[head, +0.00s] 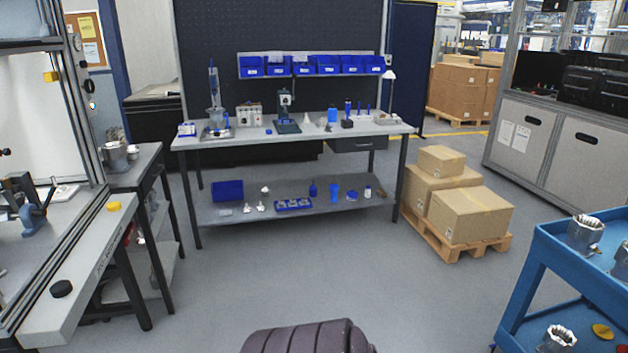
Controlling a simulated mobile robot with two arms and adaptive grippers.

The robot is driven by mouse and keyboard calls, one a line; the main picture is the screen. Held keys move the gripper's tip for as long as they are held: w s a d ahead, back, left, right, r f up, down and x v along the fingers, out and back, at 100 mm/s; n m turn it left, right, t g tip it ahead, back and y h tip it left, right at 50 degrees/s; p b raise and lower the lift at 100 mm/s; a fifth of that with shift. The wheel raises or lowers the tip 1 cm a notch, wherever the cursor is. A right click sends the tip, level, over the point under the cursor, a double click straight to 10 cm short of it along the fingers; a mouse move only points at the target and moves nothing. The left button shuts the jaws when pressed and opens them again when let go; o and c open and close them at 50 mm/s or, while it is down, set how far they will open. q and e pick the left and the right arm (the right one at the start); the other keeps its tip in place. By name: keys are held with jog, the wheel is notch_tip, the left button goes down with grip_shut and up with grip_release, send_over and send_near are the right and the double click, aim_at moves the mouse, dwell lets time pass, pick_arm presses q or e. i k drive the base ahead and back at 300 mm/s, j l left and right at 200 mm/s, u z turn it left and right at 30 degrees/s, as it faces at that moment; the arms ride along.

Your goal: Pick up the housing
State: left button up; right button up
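A silvery machined housing (585,232) with a toothed rim stands on the top shelf of the blue cart (560,252) at the right. Another metal part, cut off by the right edge, sits beside it. A similar housing (558,338) is on the cart's lower shelf, cut off by the bottom edge. Metal parts that look like housings (116,155) also stand on the small grey table (140,172) at the left. I cannot tell which housing the task means. Neither of my grippers shows in the head view.
A workbench (300,135) with tools and blue bins stands at the back. Cardboard boxes (470,213) on a pallet stand between it and the cart. A machine frame with a grey ledge (85,262) is at the left. The middle floor (330,270) is clear.

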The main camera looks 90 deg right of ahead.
aim_at(584, 230)
jog(key=k+l+z, duration=0.15)
jog(key=z, duration=2.35)
